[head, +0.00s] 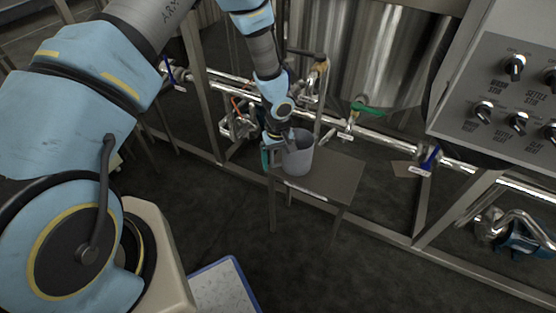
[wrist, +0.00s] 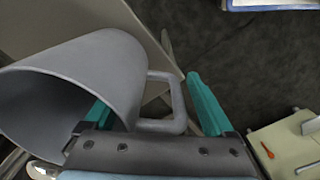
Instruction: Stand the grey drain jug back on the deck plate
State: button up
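The grey drain jug (head: 298,158) is upright at the left end of the deck plate (head: 338,180) in the head view. Its base appears to rest on the plate. In the wrist view the jug (wrist: 85,72) fills the left side, with its mouth toward the lower left. Its handle (wrist: 178,103) lies between the two teal fingers of my gripper (wrist: 152,105). The fingers are wide apart, with visible room around the handle. In the head view my gripper (head: 268,155) is at the jug's left side, partly hidden by the wrist.
Behind the plate runs a steel pipe with a green-handled valve (head: 367,109) and a blue-handled valve (head: 430,157). A steel tank (head: 375,50) stands behind it. A control panel (head: 500,90) is at right. A blue-edged tray (head: 225,288) is at the bottom. The dark floor in front is clear.

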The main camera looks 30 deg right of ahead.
jog(key=shift+r, duration=0.15)
notch_tip(320, 180, up, 12)
jog(key=shift+r+p, duration=0.1)
jog(key=shift+p, duration=0.55)
